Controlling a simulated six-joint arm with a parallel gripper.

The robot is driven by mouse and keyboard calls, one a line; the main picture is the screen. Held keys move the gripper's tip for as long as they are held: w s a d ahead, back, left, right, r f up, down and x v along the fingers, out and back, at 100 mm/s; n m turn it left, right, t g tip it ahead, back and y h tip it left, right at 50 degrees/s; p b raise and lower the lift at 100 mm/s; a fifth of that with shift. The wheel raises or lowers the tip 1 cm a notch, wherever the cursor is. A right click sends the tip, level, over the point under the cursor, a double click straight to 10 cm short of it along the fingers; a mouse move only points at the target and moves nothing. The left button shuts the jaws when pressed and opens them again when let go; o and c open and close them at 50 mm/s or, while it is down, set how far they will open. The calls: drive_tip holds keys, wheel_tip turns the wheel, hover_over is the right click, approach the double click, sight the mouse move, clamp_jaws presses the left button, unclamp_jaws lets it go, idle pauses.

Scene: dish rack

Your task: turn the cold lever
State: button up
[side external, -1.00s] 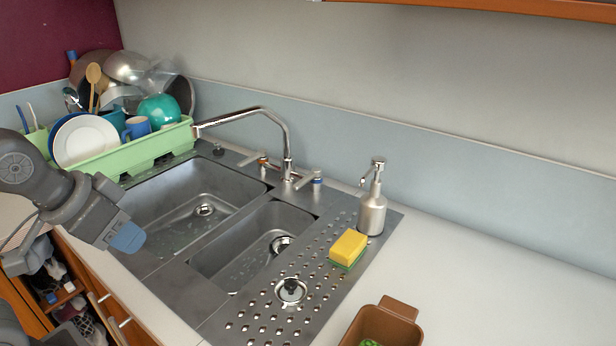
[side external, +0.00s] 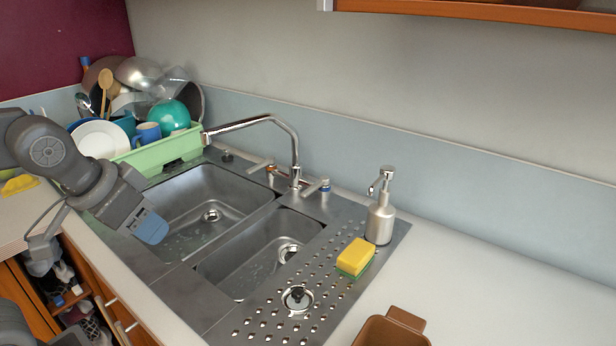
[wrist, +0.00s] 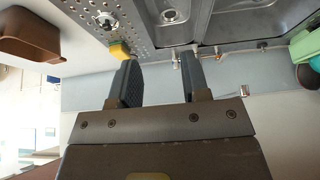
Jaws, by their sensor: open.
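The cold lever (side external: 315,187), a short metal handle with a blue mark, stands to the right of the tall chrome faucet (side external: 293,150) behind the sinks. The other lever (side external: 262,166), with an orange-red mark, is to the left of the faucet. My gripper (side external: 150,228) is over the front left edge of the large sink, well apart from both levers. In the wrist view my gripper (wrist: 160,62) is open, with nothing between its two fingers.
A soap dispenser (side external: 380,212) and a yellow-green sponge (side external: 355,257) stand right of the cold lever. A green dish rack (side external: 165,153) full of dishes is at the back left. A brown container (side external: 392,332) is at the front. The counter at right is clear.

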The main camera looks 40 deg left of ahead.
drive_tip(key=w+r, duration=0.3)
drive_tip(key=w, duration=0.8)
approach(309, 190)
drive_tip(key=shift+x, duration=0.8)
drive_tip(key=shift+w, duration=0.1)
drive_tip(key=shift+x, duration=4.45)
drive_tip(key=shift+f, duration=0.1)
